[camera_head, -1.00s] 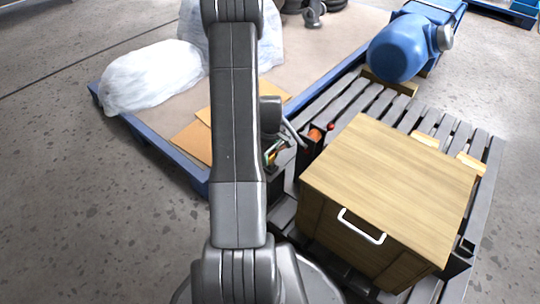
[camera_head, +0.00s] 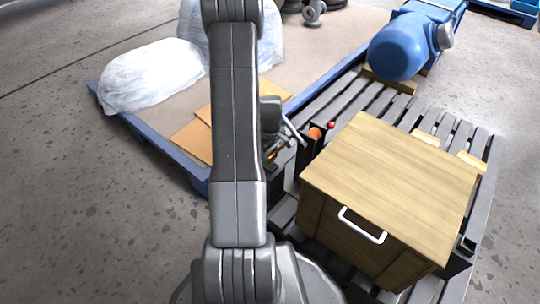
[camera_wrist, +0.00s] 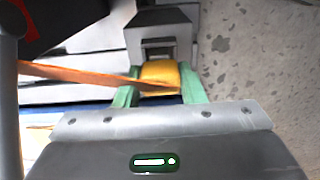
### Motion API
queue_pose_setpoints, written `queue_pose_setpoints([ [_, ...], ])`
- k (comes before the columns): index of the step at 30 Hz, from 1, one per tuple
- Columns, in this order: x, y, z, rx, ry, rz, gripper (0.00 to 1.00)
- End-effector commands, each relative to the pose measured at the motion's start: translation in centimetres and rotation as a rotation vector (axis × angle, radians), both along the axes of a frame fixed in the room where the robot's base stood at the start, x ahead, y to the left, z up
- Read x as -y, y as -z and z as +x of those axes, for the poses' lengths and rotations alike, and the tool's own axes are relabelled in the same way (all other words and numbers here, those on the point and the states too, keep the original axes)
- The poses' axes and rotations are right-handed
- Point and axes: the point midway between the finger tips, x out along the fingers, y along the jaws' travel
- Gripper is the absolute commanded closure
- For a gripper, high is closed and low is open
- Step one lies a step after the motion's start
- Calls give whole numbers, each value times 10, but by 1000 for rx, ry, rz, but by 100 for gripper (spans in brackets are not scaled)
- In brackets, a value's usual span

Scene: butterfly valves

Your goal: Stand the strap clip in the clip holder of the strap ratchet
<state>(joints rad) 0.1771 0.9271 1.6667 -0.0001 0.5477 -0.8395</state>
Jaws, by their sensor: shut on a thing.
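In the wrist view my gripper (camera_wrist: 160,88) has its two green fingers closed on a yellow block-like piece, which I take for the strap clip (camera_wrist: 160,74). An orange strap (camera_wrist: 80,73) runs from the left to the clip. Just beyond the clip is a grey housing with a slot-like opening, seemingly the clip holder (camera_wrist: 160,47). The clip's far end meets or lies just before the housing; I cannot tell if it is inside. In the head view my arm mostly hides the gripper and clip, beside the dark ratchet parts (camera_head: 290,150).
A wooden box (camera_head: 390,190) with a white handle stands on the grey slatted pallet (camera_head: 488,150), close right of my arm. A blue motor (camera_head: 400,50) is at the back. White wrapped bundles (camera_head: 150,75) and cardboard (camera_head: 192,143) lie on the blue-edged pallet to the left.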

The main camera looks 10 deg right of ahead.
Motion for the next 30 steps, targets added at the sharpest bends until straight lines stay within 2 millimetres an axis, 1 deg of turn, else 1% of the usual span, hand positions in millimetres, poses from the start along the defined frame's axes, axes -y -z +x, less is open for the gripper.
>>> queue_pose_setpoints([
  [1, 0, 0, 0, 0, 0, 0, 60],
  [4, 0, 0, 0, 0, 0, 0, 40],
  [5, 0, 0, 0, 0, 0, 0, 38],
  [13, 0, -1, 0, 0, 0, 0, 38],
  [16, 0, -8, 0, 1, 0, 0, 38],
  [20, 0, -31, 1, 3, 0, 0, 38],
  [27, 0, -87, 1, 4, 0, -1, 38],
  [30, 0, -107, 1, 3, 0, -1, 38],
])
